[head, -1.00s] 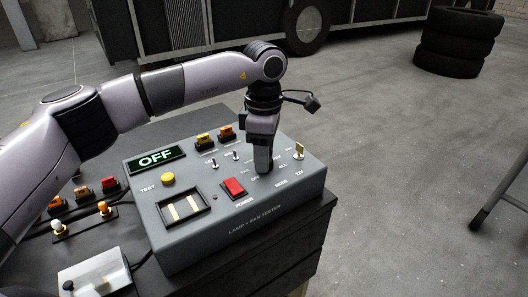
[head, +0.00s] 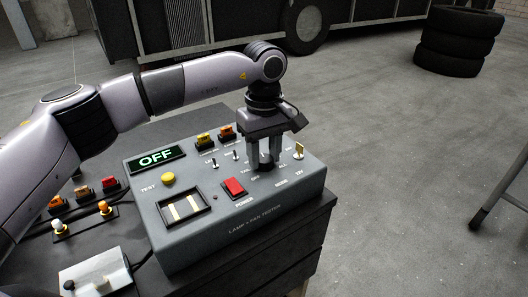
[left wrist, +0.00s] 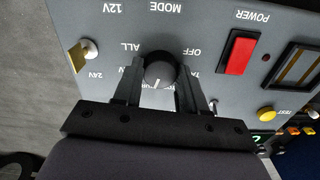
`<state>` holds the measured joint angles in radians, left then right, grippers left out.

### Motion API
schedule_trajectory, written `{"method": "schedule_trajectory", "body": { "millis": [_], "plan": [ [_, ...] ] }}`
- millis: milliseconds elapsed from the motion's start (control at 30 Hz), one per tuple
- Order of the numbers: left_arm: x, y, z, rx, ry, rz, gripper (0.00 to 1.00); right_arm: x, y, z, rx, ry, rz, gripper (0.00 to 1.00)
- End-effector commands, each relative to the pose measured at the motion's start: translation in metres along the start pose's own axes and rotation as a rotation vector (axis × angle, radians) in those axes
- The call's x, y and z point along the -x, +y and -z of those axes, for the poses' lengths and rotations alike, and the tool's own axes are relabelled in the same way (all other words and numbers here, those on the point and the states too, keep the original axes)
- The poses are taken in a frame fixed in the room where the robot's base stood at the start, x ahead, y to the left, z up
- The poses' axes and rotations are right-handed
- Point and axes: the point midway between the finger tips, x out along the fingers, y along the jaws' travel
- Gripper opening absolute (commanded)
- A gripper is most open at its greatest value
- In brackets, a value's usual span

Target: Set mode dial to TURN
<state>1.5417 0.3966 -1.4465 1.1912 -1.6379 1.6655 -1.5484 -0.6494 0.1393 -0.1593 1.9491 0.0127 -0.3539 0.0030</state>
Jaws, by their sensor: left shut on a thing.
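My left gripper (head: 265,165) points down over the tester and is shut on the dial, one finger on each side. In the left wrist view, seen upside down, the white mark points down towards my gripper's palm. The label there is partly covered, so I cannot read it surely. ALL and OFF show near the dial. The display (head: 156,159) reads OFF. My right gripper is not in view.
A red power switch (head: 233,188), small toggles (head: 214,163), a yellow test button (head: 168,179) and a voltage lever (head: 299,150) stand close around the dial. Stacked tyres (head: 458,42) stand on the floor behind.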

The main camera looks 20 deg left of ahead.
Motion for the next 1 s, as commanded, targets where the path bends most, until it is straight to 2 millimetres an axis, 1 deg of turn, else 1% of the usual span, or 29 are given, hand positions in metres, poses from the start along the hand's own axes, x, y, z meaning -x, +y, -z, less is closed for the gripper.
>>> {"method": "schedule_trajectory", "body": {
  "millis": [100,300,867,900,933,967,1000],
  "plan": [
    [0.0022,0.001,0.0,-0.063,0.0,-0.006,0.11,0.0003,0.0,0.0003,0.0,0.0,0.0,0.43],
    [0.0022,0.001,0.0,-0.13,0.001,-0.006,0.11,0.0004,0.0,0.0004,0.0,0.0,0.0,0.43],
    [0.0021,0.0009,-0.0001,-0.158,0.001,-0.005,0.11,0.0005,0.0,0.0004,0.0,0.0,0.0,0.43],
    [0.0021,0.0009,0.0,-0.158,0.001,-0.005,0.51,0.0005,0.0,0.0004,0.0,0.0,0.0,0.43],
    [0.0021,0.0009,-0.0001,-0.158,0.001,-0.004,0.6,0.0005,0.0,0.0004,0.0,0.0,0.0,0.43],
    [0.002,0.0008,-0.0001,-0.158,0.001,-0.004,0.67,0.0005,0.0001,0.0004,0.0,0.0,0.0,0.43],
    [0.0017,0.0007,-0.0001,-0.158,0.001,-0.004,0.67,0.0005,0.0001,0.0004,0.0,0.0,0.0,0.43]
  ]
}}
